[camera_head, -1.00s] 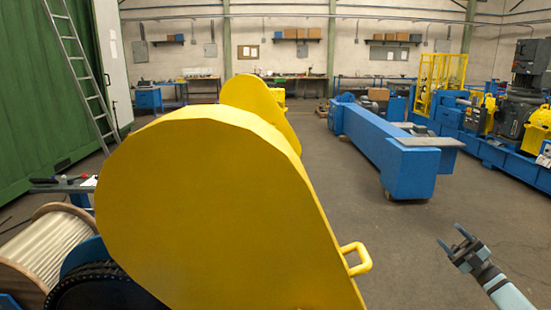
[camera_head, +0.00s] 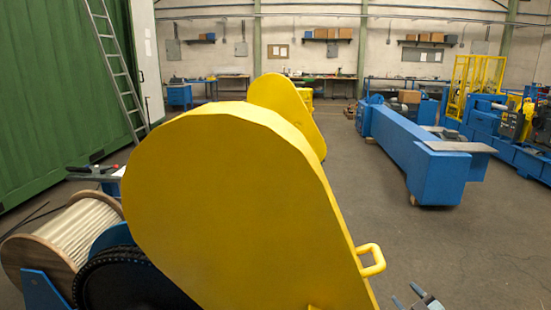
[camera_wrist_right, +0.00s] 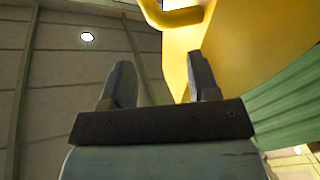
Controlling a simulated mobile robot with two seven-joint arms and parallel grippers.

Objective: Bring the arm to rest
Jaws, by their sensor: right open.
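My right gripper (camera_head: 416,294) is at the bottom edge of the head view, right of the large yellow guard (camera_head: 235,200) and below its yellow handle (camera_head: 371,260). Its jaws are open and empty. In the right wrist view my right gripper (camera_wrist_right: 158,82) points up with its two fingers apart. The yellow handle (camera_wrist_right: 180,17) and the guard (camera_wrist_right: 235,50) show beyond the fingertips, apart from them as far as I can see. My right arm is mostly out of the head view. My left gripper is not in view.
A black chain wheel (camera_head: 125,280) and a wooden cable reel (camera_head: 70,235) stand at lower left, beside a green wall (camera_head: 50,90) with a ladder (camera_head: 115,70). A long blue beam (camera_head: 410,150) lies at right. The floor (camera_head: 480,250) between is clear.

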